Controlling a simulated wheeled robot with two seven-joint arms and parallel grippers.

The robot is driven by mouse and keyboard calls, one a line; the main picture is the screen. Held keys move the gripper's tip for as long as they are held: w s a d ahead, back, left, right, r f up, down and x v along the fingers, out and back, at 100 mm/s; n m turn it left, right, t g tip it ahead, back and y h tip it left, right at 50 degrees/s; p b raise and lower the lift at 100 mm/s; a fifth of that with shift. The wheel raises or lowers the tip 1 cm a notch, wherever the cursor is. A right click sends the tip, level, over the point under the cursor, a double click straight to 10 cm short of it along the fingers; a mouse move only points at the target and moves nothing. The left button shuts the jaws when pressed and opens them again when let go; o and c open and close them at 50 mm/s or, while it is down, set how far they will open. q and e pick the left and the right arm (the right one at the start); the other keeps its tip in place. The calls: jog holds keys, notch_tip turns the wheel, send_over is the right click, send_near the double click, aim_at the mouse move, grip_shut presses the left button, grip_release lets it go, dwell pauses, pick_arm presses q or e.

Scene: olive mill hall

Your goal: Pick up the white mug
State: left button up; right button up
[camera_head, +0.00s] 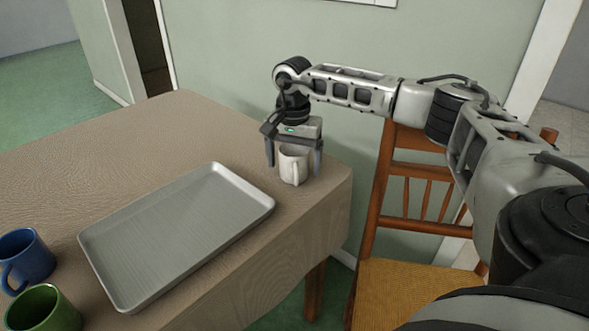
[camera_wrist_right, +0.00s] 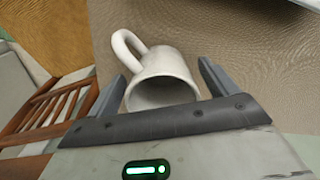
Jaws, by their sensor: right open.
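The white mug (camera_head: 292,165) stands upright on the table near its far right corner, with its handle toward the head camera. My right gripper (camera_head: 293,170) is open above it, with one finger on either side of the mug. In the right wrist view, the mug (camera_wrist_right: 162,82) lies between the two fingertips (camera_wrist_right: 165,80), and its handle sticks out to the upper left. I see a gap at the left finger in the head view; whether the right finger touches is hard to tell. My left gripper is not in view.
A grey metal tray (camera_head: 180,235) lies on the table (camera_head: 150,140) left of the mug. A blue mug (camera_head: 27,257) and a green mug (camera_head: 42,308) stand at the lower left. A wooden chair (camera_head: 405,280) stands right of the table, and the wall is close behind.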

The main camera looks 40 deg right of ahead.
jog(key=shift+f, duration=0.7)
jog(key=c, duration=1.2)
jog(key=shift+r, duration=0.2)
